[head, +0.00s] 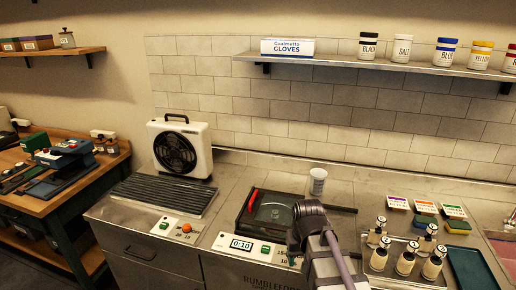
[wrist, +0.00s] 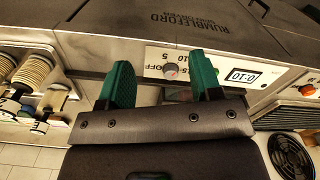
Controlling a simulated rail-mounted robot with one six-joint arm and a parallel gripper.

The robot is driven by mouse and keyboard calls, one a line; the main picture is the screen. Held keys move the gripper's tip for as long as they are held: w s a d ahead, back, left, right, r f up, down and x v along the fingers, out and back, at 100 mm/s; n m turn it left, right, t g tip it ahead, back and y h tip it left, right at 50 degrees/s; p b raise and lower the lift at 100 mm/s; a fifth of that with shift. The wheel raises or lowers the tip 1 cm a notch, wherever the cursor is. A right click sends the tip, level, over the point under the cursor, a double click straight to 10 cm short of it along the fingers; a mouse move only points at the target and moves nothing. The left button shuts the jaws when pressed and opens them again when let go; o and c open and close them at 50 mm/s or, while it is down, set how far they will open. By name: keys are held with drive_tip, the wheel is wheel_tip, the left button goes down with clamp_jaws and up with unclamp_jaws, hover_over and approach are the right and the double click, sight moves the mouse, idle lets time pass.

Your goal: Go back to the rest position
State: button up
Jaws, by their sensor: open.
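My gripper (wrist: 162,78) shows in the wrist view with its two green fingers spread apart and nothing between them. It is in front of a metal panel (wrist: 225,68) with a knob (wrist: 170,68) and a display reading 0:10 (wrist: 241,76). In the head view my arm rises at the lower middle, in front of the counter, and covers part of the vat-like unit's right side; I cannot make out the fingers there. The dark unit (head: 268,212) has a red handle-like piece on its left.
A fan (head: 181,147) stands behind a ridged rack (head: 163,193). A white cup (head: 317,181) is behind the unit. Several bottles (head: 405,258) stand at the right, near coloured packs (head: 425,221). A shelf (head: 400,66) with jars and a gloves box (head: 287,47) hangs above.

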drive_tip(key=s, duration=0.7)
idle(1.4)
